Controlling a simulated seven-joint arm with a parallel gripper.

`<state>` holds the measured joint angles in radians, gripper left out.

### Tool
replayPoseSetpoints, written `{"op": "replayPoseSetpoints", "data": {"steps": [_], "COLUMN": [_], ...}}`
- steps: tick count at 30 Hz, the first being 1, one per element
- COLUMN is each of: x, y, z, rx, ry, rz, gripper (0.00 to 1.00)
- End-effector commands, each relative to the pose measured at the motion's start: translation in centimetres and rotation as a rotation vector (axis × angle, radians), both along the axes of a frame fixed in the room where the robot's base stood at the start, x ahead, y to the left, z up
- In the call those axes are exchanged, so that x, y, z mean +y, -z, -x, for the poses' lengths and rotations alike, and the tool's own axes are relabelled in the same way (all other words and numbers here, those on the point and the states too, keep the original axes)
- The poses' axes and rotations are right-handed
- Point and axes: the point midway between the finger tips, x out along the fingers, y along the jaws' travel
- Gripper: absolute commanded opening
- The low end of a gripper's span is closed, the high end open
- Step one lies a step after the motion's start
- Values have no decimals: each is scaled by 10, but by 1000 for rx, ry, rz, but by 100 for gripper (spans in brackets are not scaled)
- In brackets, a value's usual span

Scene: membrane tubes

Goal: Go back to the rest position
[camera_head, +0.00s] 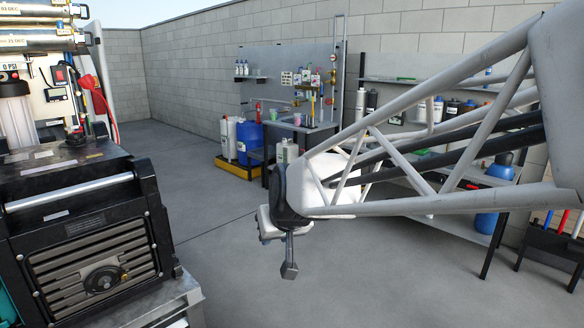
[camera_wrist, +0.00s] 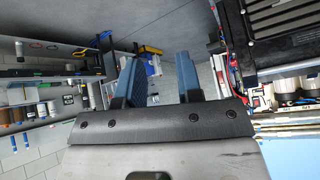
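My gripper (camera_head: 289,268) hangs at the end of my white lattice arm, over the open floor in the middle of the head view. It points down there, and no thing touches it. In the wrist view my gripper (camera_wrist: 160,65) shows two blue-grey fingers standing apart. The gap between them is empty, so it is open. Metal membrane tubes (camera_head: 38,40) with labels lie at the top left of the head view, well apart from my gripper.
A black machine with a grille (camera_head: 90,265) stands at the left on a metal stand. A workbench (camera_head: 305,127) with bottles and a blue drum (camera_head: 249,142) stand at the back. Shelves with bottles line the right wall. The grey floor (camera_head: 215,215) between is clear.

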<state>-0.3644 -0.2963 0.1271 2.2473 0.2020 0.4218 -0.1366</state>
Motion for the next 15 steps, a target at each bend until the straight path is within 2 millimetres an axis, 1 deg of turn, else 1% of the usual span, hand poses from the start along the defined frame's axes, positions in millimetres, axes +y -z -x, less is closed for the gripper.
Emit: {"op": "replayPoseSetpoints", "data": {"steps": [1, 6, 11, 15], "x": [-18, -72, -117, -152], "y": [0, 6, 13, 22], "z": [11, 50, 90, 129], "rx": [17, 92, 164, 227], "ry": [20, 84, 149, 210], "rz": [9, 46, 78, 106], "gripper": [33, 33, 33, 33]}}
